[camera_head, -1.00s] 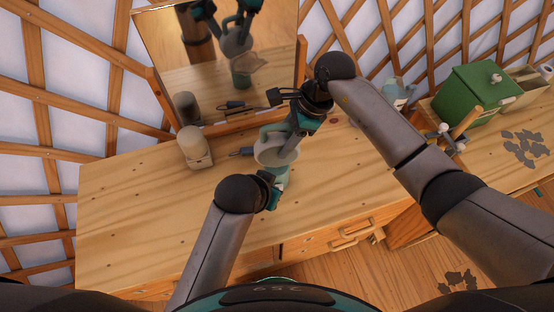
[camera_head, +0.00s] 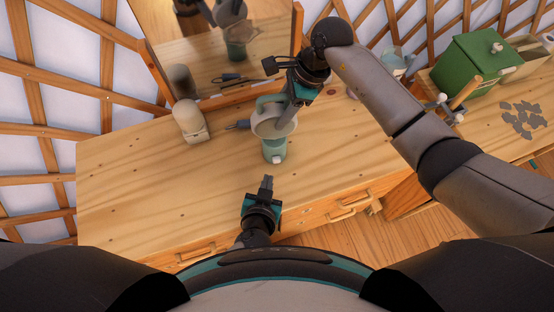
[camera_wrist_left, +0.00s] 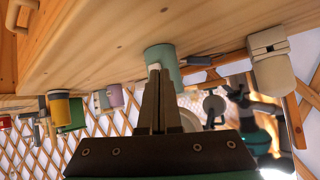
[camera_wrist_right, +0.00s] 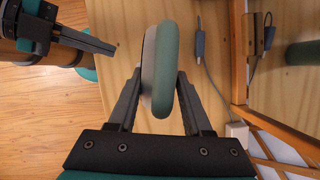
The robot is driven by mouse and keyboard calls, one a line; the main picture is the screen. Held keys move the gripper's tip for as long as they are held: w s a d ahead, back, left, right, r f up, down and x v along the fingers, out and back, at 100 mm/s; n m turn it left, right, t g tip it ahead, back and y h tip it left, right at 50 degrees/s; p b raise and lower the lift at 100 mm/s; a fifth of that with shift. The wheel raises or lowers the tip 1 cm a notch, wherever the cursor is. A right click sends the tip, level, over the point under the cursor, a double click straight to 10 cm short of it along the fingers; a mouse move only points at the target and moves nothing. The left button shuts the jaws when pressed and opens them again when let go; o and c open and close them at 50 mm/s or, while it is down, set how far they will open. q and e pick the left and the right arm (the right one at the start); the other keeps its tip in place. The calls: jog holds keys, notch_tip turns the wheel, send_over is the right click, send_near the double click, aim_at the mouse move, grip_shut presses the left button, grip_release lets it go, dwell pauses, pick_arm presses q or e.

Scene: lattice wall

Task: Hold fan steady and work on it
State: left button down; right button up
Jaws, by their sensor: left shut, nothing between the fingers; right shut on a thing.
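The fan (camera_head: 274,148) has a teal cylindrical base with a white knob on its front and a pale round head with a teal rim. It stands on the wooden worktop. My right gripper (camera_head: 286,118) is shut on the fan's head; in the right wrist view its fingers flank the teal and grey head (camera_wrist_right: 165,75). My left gripper (camera_head: 267,180) is shut and empty, in front of the fan and apart from it, near the worktop's front edge. In the left wrist view the fan's base (camera_wrist_left: 164,62) shows just beyond its closed fingertips (camera_wrist_left: 154,72).
A beige device (camera_head: 190,120) stands left of the fan, with a dark plug and cable (camera_head: 238,125) between. A mirror (camera_head: 215,50) leans behind. The left worktop is clear.

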aim_at(277, 159)
pick_arm(q)
jog(key=s+d+h, duration=0.1)
jog(key=s+d+f+h, duration=0.1)
jog(key=s, duration=0.1)
jog(key=s+d+f+m, duration=0.1)
jog(key=s, duration=0.1)
jog(key=shift+s+d+f+g+h, duration=0.1)
jog(key=shift+d+f+g+h, duration=0.1)
jog(key=shift+f+g+h, duration=0.15)
jog(key=shift+s+d+f+h, duration=0.15)
jog(key=shift+s+f+h, duration=0.1)
jog(key=shift+s, duration=0.3)
jog(key=shift+w+a+r, duration=0.1)
jog(key=shift+w+a, duration=0.1)
jog(key=shift+w, duration=1.35)
jog(key=shift+w+a+r, duration=0.1)
jog(key=shift+w+a, duration=0.05)
jog(key=shift+w, duration=1.4)
jog(key=shift+w+a, duration=0.2)
jog(key=shift+w, duration=1.35)
jog(key=shift+w, duration=0.45)
